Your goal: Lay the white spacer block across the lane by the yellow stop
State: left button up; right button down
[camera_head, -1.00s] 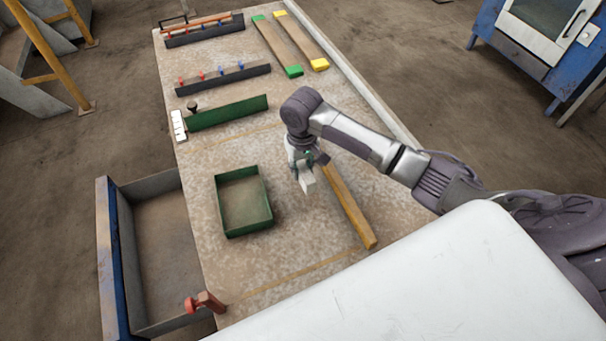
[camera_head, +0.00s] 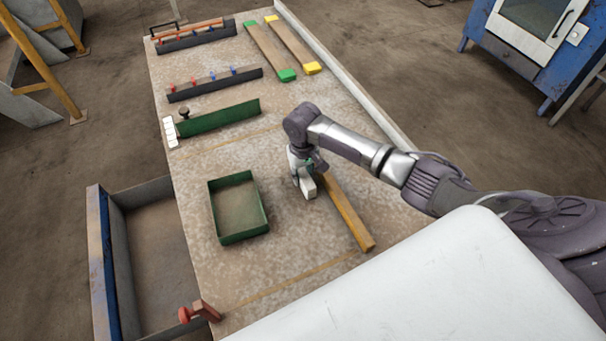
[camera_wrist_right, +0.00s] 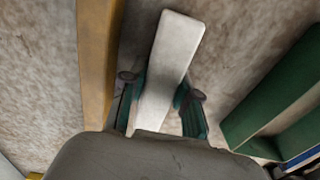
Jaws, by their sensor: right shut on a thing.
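My right gripper (camera_head: 303,178) is shut on the white spacer block (camera_head: 309,191), just left of a bare wooden bar. In the right wrist view, the block (camera_wrist_right: 177,45) is long and pale and sticks out beyond the fingers (camera_wrist_right: 160,97). I cannot tell whether it touches the table. The yellow stop (camera_head: 312,68) is the near end of the right wooden strip (camera_head: 291,43) at the table's far right. The strip's far end is also yellow. A similar strip with green ends (camera_head: 286,75) lies to its left. My left gripper is out of view.
The wooden bar (camera_head: 347,213) lies close to the gripper's right. An open green tray (camera_head: 264,217) stands to its left. A green rail (camera_head: 218,118) and dark peg racks (camera_head: 215,85) lie farther back. A pale ledge (camera_head: 340,68) edges the table's right side.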

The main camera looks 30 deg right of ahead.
aim_at(303, 173)
jog(key=c, duration=0.9)
grip_release()
jog(key=shift+o, duration=0.2)
notch_tip(303, 173, up, 12)
jog(key=p, duration=0.1)
jog(key=shift+p, duration=0.35)
